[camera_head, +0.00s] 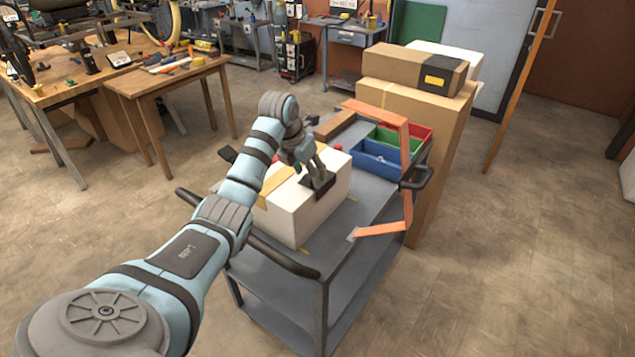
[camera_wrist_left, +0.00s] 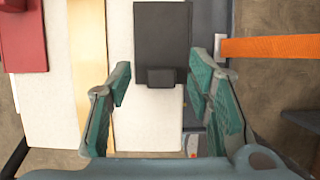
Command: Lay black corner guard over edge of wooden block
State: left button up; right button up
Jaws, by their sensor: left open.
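A pale, whitish block (camera_head: 292,222) with a tan strip on top stands on the grey cart; it also fills much of the wrist view (camera_wrist_left: 50,112). The black corner guard (camera_head: 319,186) rests at the block's top right edge, partly hidden by my gripper in the head view. In the wrist view the guard (camera_wrist_left: 162,38) shows as a flat dark plate with a small raised tab. My left gripper (camera_head: 308,166) is just above the guard. Its fingers (camera_wrist_left: 160,88) are open, one on each side of the tab, with gaps visible. My right gripper is not in view.
The cart (camera_head: 358,203) also carries blue (camera_head: 378,168), green and red bins at the back. An orange strap-like frame (camera_head: 383,230) runs along the cart's right side. Tall cardboard boxes (camera_head: 440,125) stand behind it. Floor at right is clear.

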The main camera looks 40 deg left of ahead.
pick_arm(q)
jog(key=shift+w+f, duration=0.1)
jog(key=shift+f, duration=0.35)
jog(key=shift+d+r, duration=0.1)
jog(key=shift+r, duration=0.05)
jog(key=c, duration=1)
